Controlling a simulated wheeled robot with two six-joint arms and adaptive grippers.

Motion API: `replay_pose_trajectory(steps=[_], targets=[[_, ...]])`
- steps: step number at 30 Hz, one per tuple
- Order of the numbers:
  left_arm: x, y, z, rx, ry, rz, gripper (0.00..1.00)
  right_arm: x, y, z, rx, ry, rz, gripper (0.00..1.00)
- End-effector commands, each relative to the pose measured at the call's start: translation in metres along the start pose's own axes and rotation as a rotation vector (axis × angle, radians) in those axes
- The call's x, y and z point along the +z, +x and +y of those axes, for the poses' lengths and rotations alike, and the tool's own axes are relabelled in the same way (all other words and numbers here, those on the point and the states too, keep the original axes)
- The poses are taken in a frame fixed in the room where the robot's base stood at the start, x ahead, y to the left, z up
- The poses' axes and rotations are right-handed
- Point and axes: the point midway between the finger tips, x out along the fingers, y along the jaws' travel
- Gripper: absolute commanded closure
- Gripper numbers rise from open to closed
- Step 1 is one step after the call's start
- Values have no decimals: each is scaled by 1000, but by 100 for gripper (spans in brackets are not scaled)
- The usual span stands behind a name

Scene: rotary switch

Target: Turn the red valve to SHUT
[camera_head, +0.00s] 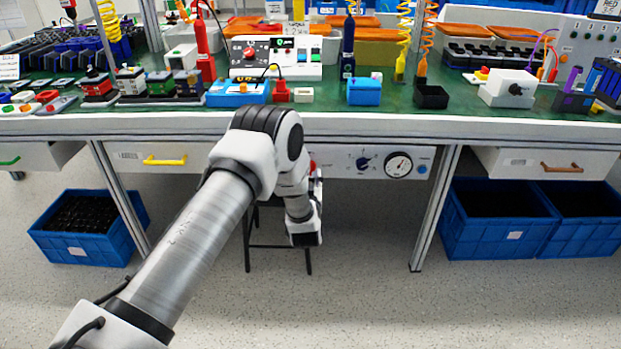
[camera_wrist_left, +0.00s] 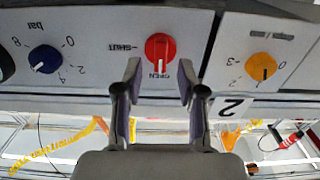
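The red valve (camera_wrist_left: 160,48) is a round red knob with a raised handle on a light panel in the left wrist view, which is upside down. Its handle stands vertical in the picture, with a pale mark at the end by the OPEN label (camera_wrist_left: 159,76). The SHUT label (camera_wrist_left: 122,47) lies to its left in the picture. In the head view my left arm mostly hides the valve.
A blue knob (camera_wrist_left: 45,60) and a yellow knob (camera_wrist_left: 261,66) flank the valve in the left wrist view. Blue crates (camera_head: 497,240) stand below.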

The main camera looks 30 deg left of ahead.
Motion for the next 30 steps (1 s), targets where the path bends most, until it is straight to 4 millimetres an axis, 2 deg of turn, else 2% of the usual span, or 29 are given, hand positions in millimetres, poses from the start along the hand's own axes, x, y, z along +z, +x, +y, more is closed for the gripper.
replay_pose_trajectory(steps=[4,12,14,15,16,30], targets=[[1,20,0,0,-1,1,60,0,6,0,0,0,0,60],[0,23,0,1,1,-1,60,0,5,0,0,0,0,60],[1,23,0,1,1,-1,82,0,5,0,0,0,0,60],[1,23,0,1,1,-1,96,0,5,0,0,0,0,60],[1,23,0,1,1,-1,100,0,5,0,0,0,0,60],[0,23,0,1,39,-1,100,0,2,0,0,0,0,60]])
